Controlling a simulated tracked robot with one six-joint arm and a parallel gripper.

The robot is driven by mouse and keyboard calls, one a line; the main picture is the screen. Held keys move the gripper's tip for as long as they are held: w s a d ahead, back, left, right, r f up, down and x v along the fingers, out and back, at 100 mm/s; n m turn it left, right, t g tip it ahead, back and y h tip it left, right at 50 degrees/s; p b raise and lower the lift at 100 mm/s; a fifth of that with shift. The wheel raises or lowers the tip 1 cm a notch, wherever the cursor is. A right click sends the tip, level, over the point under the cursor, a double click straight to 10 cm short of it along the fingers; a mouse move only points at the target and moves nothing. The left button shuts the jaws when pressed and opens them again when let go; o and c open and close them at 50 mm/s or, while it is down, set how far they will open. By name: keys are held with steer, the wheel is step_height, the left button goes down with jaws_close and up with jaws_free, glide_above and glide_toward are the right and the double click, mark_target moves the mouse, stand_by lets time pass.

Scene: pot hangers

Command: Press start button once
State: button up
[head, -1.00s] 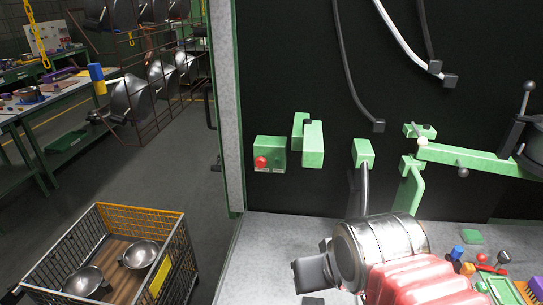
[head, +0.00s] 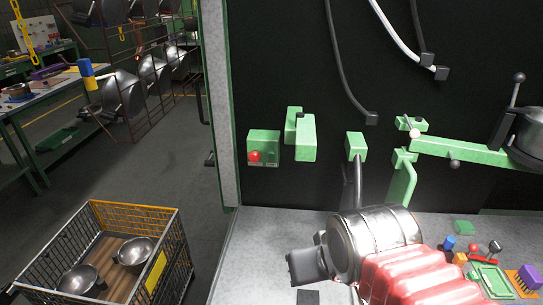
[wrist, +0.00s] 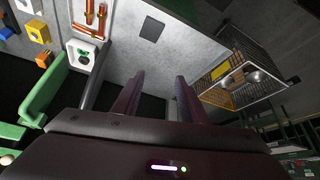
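A green wall box (head: 263,148) with a round red button (head: 254,156) is mounted on the dark panel in the head view. A small darker mark shows beside the red button, too small to read. In the wrist view a pale box with a green-and-black face (wrist: 84,53) lies at the upper left; I cannot tell whether it is the start button. My gripper (head: 306,266) is below the wall box in the head view, well apart from it. In the wrist view its two fingers (wrist: 157,85) are spread with nothing between them.
A wire crate (head: 168,270) with metal bowls stands on the floor at left. A green jointed arm (head: 465,152) and hanging cables (head: 341,70) are on the panel. Small coloured parts (head: 475,255) lie on the grey surface at right. A workbench (head: 50,105) stands behind.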

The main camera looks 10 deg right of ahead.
jaws_close()
stand_by(1.4)
